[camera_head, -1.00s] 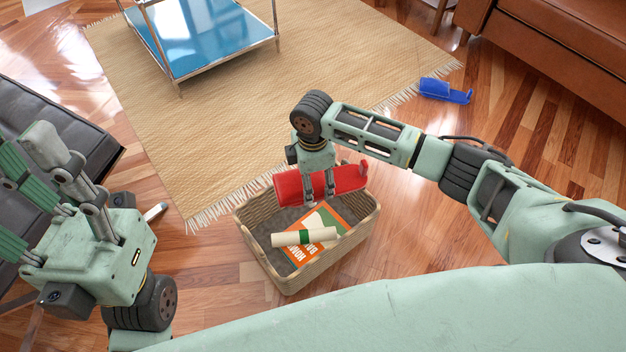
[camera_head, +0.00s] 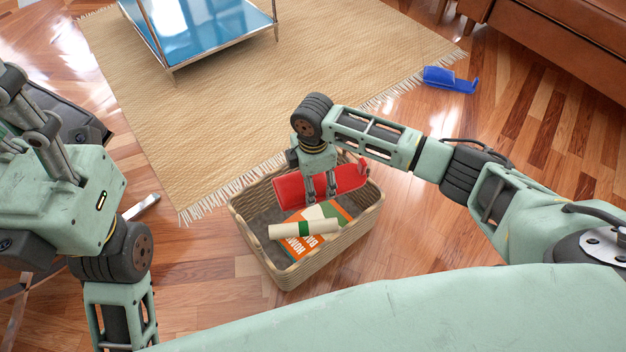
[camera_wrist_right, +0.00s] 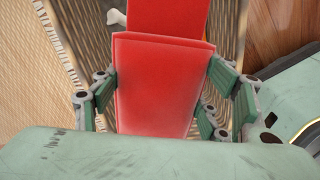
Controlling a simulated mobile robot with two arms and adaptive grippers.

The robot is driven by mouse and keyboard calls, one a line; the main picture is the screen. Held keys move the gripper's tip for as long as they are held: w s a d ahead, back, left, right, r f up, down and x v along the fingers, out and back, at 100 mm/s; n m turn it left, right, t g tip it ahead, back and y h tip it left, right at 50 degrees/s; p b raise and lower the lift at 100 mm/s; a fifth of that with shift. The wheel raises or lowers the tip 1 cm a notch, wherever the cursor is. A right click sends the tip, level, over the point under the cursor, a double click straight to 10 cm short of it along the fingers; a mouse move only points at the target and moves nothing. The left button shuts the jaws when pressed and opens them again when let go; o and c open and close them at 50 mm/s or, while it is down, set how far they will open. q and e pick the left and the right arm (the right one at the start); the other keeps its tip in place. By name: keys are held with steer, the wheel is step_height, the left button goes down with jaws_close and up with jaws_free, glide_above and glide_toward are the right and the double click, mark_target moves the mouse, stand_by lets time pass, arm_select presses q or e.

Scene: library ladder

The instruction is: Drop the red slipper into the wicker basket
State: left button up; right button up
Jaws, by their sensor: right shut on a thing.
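The red slipper (camera_head: 346,178) is held in my right gripper (camera_head: 321,198), over the far part of the wicker basket (camera_head: 316,270). The right wrist view shows the red slipper (camera_wrist_right: 155,85) between the gripper's fingers, with the wicker basket's woven wall (camera_wrist_right: 66,38) beyond. I cannot tell whether the slipper touches the basket. The basket stands on the wooden floor and holds an orange and green book (camera_head: 301,250) with a rolled paper (camera_head: 303,229) lying on it. My left gripper (camera_head: 22,110) is raised at the left edge, away from the basket; its fingertips are not clearly visible.
A woven rug (camera_head: 215,130) lies behind the basket. A glass-topped table (camera_head: 205,30) stands on the rug. A blue slipper-like object (camera_head: 448,79) is on the floor at the right, near a brown leather sofa (camera_head: 570,40). Bare floor surrounds the basket's front and right.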

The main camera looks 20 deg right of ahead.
steer(key=o, duration=1.3)
steer(key=shift+r, duration=0.1)
step_height(320, 180, up, 12)
steer(key=shift+f, duration=0.1)
